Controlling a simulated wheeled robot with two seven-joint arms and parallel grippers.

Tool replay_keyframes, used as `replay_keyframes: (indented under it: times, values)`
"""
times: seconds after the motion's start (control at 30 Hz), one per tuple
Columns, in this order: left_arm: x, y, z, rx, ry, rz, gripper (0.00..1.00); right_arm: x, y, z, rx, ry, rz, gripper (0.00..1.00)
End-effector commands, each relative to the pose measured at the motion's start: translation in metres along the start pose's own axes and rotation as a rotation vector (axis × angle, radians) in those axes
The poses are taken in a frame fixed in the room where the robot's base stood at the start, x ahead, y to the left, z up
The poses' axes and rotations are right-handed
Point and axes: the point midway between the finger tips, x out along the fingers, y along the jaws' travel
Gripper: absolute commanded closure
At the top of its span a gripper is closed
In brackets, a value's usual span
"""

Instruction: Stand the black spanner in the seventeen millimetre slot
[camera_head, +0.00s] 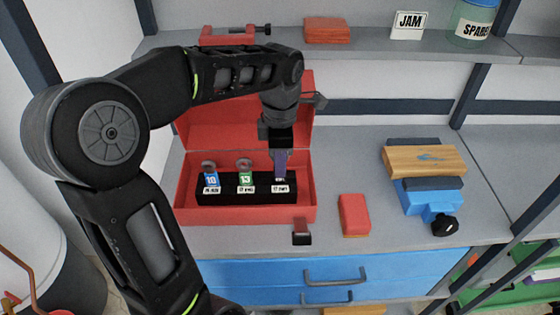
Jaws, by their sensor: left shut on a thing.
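My left gripper (281,152) points down over the right end of a black rack (263,198) inside an open red toolbox (184,205). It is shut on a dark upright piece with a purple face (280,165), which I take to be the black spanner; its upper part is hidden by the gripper. Its lower end is at the slot behind the right-hand label (281,188); I cannot tell how deep it sits. A spanner with a blue tag (211,180) stands in the left slot, and one with a green tag (245,179) in the middle slot.
A wooden block on a blue tool (428,195) is further right. A shelf behind holds a red clamp (230,38), jam card (408,25) and jar (474,25).

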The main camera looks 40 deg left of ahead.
Motion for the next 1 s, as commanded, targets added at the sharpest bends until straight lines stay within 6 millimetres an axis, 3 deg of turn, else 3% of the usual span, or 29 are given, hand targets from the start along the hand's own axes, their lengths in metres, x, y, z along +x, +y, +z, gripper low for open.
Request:
replay_keyframes:
  times: [0.77,0.8,1.0]
  values:
    - [0.020,0.000,0.000,0.000,0.000,0.000,1.00,0.015,0.005,0.000,0.000,0.000,0.000,1.00]
    - [0.019,0.000,0.000,0.000,0.000,0.001,0.85,0.014,0.005,0.000,0.000,0.000,0.000,1.00]
    - [0.019,0.000,0.000,0.000,0.000,0.000,0.69,0.014,0.005,0.000,0.000,0.000,0.000,1.00]
